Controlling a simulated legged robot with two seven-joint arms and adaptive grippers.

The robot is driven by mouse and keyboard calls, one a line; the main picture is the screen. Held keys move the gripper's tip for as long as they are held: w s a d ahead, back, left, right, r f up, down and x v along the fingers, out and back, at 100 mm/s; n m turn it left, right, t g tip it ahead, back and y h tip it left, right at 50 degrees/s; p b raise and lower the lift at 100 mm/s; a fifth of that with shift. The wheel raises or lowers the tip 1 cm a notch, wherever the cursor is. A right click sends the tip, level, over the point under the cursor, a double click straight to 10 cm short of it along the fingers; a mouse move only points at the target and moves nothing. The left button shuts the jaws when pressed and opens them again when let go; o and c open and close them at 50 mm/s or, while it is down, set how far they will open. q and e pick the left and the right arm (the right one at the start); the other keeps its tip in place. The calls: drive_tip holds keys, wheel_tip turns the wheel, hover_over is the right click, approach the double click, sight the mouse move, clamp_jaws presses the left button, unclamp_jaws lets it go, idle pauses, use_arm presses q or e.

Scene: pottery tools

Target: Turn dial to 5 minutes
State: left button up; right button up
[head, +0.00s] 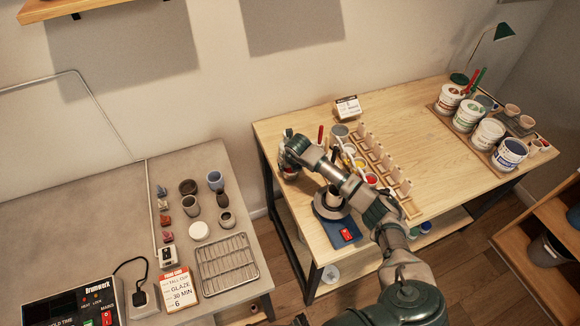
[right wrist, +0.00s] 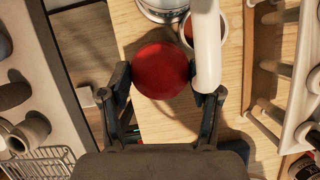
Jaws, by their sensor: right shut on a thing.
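The Drumwork control box (head: 75,305) is at the lower left of the head view, cut off by the bottom edge. It carries "HOLD TIME" lettering and a red switch (head: 107,318); no dial shows clearly. My right gripper (head: 288,158) is over the left end of the wooden table. In the right wrist view, my right gripper (right wrist: 165,85) is shut on a round red thing (right wrist: 160,70) between its fingers. A white rod-like part (right wrist: 207,45) is beside the right finger; I cannot tell whether it belongs to the red thing. My left gripper is out of view.
The grey table (head: 120,215) holds small pots, a wire rack (head: 228,265) and an order card (head: 179,284). The wooden table (head: 420,130) holds a cup rack (head: 385,165), paint cups and glaze tubs (head: 468,115). A floor gap separates the tables.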

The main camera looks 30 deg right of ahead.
drive_tip(key=m, duration=0.2)
drive_tip(key=h, duration=0.1)
drive_tip(key=shift+d+f+m+g+b, duration=0.25)
drive_tip(key=shift+d+m+g+b, duration=0.05)
drive_tip(key=shift+m+b, duration=0.1)
drive_tip(key=shift+s+a, duration=0.1)
drive_tip(key=shift+a, duration=0.25)
drive_tip(key=o, duration=1)
drive_tip(key=shift+c, duration=0.2)
drive_tip(key=shift+o, duration=1)
drive_tip(key=shift+d, duration=0.1)
drive_tip(key=v, duration=1.1)
drive_tip(key=shift+a+r, duration=0.2)
drive_tip(key=shift+r, duration=0.2)
